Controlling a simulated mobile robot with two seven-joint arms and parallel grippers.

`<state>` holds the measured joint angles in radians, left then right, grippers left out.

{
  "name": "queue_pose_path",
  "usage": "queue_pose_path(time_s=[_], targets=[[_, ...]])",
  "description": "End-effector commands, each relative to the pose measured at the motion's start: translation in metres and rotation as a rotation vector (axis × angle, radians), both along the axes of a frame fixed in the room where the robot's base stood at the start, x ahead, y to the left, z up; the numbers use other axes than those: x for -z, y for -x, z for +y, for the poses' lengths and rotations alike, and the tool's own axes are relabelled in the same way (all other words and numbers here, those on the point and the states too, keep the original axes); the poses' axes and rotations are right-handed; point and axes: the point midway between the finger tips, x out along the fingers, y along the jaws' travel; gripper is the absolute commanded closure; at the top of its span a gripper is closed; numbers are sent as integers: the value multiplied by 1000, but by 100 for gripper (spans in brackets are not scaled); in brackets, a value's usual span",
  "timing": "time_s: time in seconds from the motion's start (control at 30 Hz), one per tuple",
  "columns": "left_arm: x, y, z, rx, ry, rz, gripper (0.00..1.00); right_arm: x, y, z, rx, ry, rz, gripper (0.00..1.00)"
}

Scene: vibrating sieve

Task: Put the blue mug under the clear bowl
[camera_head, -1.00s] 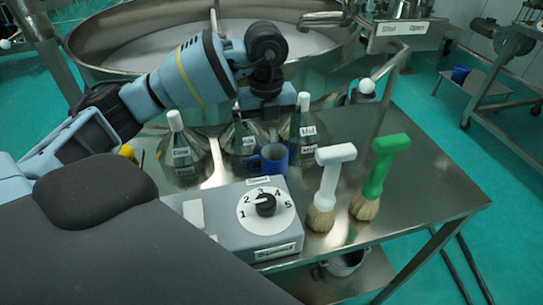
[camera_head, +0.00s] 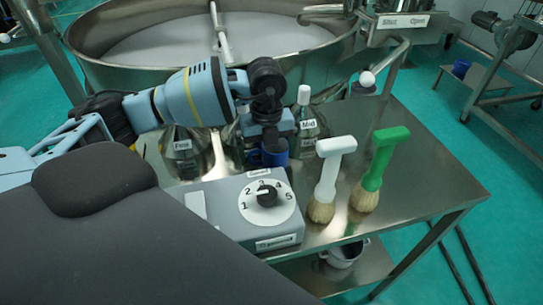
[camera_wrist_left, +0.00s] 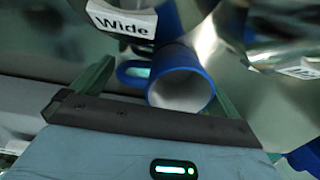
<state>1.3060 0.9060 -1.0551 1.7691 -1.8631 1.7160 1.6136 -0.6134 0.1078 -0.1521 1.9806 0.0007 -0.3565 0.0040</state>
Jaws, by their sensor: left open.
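The blue mug (camera_head: 275,157) stands on the steel table behind the grey dial box, partly hidden by my left gripper. In the left wrist view the mug (camera_wrist_left: 180,80) shows its open rim and its handle to the left. My left gripper (camera_head: 268,143) is low at the mug. In the left wrist view the fingers of the gripper (camera_wrist_left: 163,85) are open, one on each side of the mug; I cannot tell whether they touch it. I cannot make out a clear bowl in either view. My right gripper is not in view.
The dial box (camera_head: 228,215) is in front of the mug. A white brush (camera_head: 328,178) and a green brush (camera_head: 375,168) stand to its right. Labelled clear vessels, one marked Mid (camera_head: 307,125), stand close around the gripper. The large sieve (camera_head: 115,70) is behind. The table's right side is clear.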

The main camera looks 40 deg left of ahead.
Motion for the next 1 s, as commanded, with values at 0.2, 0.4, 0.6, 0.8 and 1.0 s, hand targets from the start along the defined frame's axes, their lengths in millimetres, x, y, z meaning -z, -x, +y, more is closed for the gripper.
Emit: queue_pose_path(time_s=[0.2,0.4,0.6,0.8,1.0], targets=[[1,0,0,0,0,-1,0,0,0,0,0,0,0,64],[1,0,0,0,0,-1,22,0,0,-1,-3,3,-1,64],[1,0,0,0,1,-2,37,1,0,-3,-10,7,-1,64],[-5,-1,0,0,1,-4,37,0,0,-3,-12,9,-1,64],[-37,-2,-1,2,2,-8,37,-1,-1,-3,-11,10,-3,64]])
